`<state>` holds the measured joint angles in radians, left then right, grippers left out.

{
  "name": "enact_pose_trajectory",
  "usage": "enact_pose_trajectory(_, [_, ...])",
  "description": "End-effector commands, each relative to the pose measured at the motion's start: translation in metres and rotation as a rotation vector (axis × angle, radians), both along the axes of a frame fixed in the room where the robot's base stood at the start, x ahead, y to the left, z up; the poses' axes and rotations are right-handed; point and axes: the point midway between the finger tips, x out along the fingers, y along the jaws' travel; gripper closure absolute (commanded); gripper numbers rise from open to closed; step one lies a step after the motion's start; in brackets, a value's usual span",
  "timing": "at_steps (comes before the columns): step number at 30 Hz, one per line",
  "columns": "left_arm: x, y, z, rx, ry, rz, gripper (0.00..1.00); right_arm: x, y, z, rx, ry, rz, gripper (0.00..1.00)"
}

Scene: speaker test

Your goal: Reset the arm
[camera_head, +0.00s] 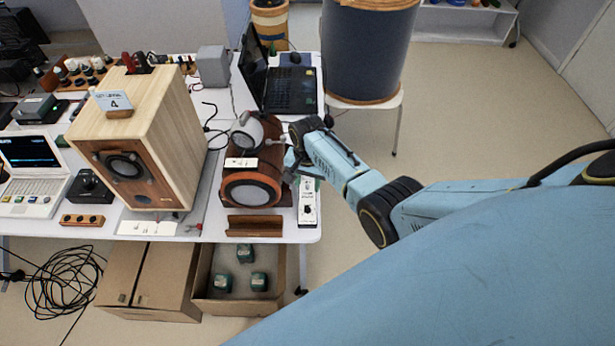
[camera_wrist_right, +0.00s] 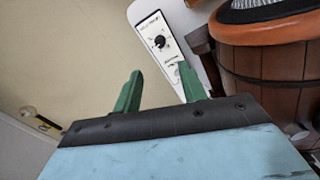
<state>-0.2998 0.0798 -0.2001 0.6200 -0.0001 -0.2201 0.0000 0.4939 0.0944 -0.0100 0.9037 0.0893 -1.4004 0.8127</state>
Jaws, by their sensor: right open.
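My right arm reaches in from the right in the head view, with its blue wrist over the right end of the white table. My right gripper (camera_head: 291,161) is beside the round wooden speaker (camera_head: 252,187), and the arm partly hides its fingers. In the right wrist view the two green fingers of the gripper (camera_wrist_right: 160,86) stand apart with nothing between them. The wooden speaker (camera_wrist_right: 275,65) is close on the right there. A white panel with a black knob (camera_wrist_right: 159,42) lies beyond the fingertips; it also shows in the head view (camera_head: 308,208). My left gripper is not in view.
A tall wooden speaker box (camera_head: 175,130) and a white laptop (camera_head: 32,168) stand left on the table. A black laptop (camera_head: 290,90) is behind. A large dark drum (camera_head: 366,50) stands beyond. Cardboard boxes (camera_head: 160,272) sit below. The floor right is clear.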

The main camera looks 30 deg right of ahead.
Motion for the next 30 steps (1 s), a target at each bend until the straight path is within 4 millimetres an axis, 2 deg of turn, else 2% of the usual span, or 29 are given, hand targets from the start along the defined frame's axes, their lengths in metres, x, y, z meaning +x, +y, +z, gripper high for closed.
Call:
enact_pose_trajectory(6, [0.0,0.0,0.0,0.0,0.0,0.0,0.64,0.0,0.0,0.007,-0.001,-0.001,-0.001,0.58])
enact_pose_trajectory(23, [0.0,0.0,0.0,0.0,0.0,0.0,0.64,-0.002,0.0,0.007,-0.002,-0.003,0.007,0.58])
enact_pose_trajectory(26, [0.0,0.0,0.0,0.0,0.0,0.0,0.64,-0.01,0.001,0.005,-0.009,-0.012,0.044,0.58])
enact_pose_trajectory(30, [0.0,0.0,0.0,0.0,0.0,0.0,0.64,-0.038,0.005,0.001,-0.032,-0.044,0.167,0.58])
